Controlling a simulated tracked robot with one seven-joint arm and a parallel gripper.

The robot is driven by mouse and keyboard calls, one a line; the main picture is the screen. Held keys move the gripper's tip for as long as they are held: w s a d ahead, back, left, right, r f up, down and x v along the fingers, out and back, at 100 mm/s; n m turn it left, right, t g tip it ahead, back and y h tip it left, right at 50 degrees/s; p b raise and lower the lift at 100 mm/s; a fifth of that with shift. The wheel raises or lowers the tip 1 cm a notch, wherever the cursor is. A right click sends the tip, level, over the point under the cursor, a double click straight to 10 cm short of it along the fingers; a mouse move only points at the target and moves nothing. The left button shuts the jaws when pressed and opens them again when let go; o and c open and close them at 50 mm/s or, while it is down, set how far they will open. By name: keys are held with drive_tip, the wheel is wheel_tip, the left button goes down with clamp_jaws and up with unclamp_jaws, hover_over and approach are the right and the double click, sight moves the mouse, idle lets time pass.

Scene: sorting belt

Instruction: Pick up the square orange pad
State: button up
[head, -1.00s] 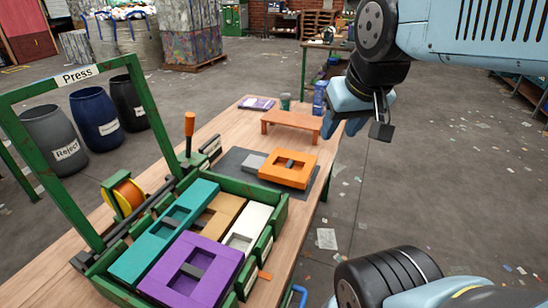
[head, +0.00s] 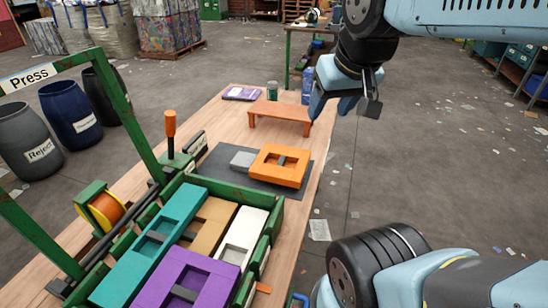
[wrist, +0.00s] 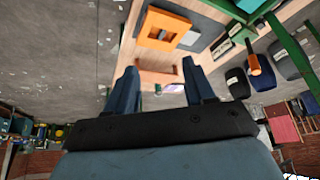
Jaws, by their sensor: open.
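The square orange pad (head: 279,166) lies on a dark grey mat (head: 218,165) on the wooden table, with a grey piece across its central opening. It also shows in the wrist view (wrist: 156,37), near the top. My gripper (head: 345,103) is above and to the right of the table, beyond the pad and apart from it. In the wrist view my gripper (wrist: 163,80) has its two blue fingers spread with nothing between them.
A green tray (head: 270,215) holds teal, tan, white and purple pads in front of the mat. A small orange bench (head: 281,115) stands behind the pad. A green press frame (head: 125,110) rises at the left.

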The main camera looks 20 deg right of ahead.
drive_tip(key=w+f+m+g+y, duration=0.1)
drive_tip(key=w+f, duration=0.3)
drive_tip(key=w, duration=0.3)
drive_tip(key=m+g+h, duration=0.1)
drive_tip(key=m+h, duration=0.2)
drive_tip(key=m, duration=0.3)
approach(281, 161)
drive_tip(key=shift+a+x, duration=0.2)
drive_tip(key=shift+x, duration=0.8)
drive_tip(key=shift+a+x, duration=0.25)
drive_tip(key=shift+x, duration=0.8)
drive_tip(key=shift+d+x, duration=0.25)
drive_tip(key=shift+x, duration=0.75)
drive_tip(key=shift+d+x, duration=0.2)
drive_tip(key=shift+x, duration=0.85)
drive_tip(key=shift+w+f, duration=0.25)
drive_tip(key=shift+f, duration=0.25)
clamp_jaws()
